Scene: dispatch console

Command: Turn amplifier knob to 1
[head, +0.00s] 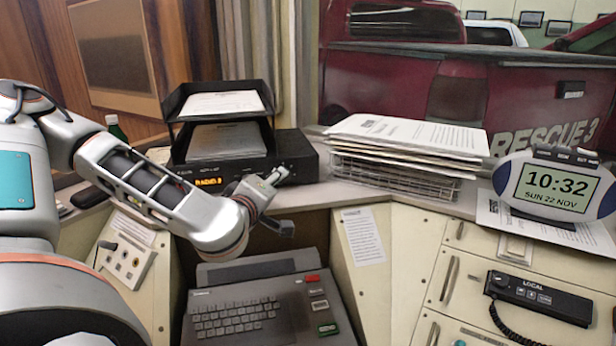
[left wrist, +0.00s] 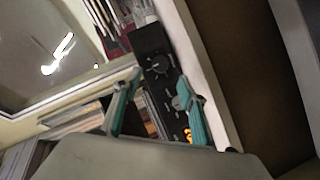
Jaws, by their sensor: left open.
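The amplifier (head: 302,153) is a black box on the desk with an amber display, under the black paper trays. In the left wrist view its dark front (left wrist: 150,42) runs between and beyond my fingers. A round dark knob (left wrist: 159,65) with a pale mark shows ahead of the fingertips. A second knob (left wrist: 180,102) shows beside the right-hand finger. I cannot read a scale at either. My left gripper (head: 280,202) is open in front of the amplifier's right part, hiding some of it; its teal fingers (left wrist: 157,82) hold nothing. My right gripper is not in view.
Black paper trays (head: 222,84) stand on the amplifier. A wire rack with papers (head: 400,140) stands to its right. A keyboard terminal (head: 262,300) lies below my gripper. A clock (head: 556,186) and handset (head: 538,297) are far right.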

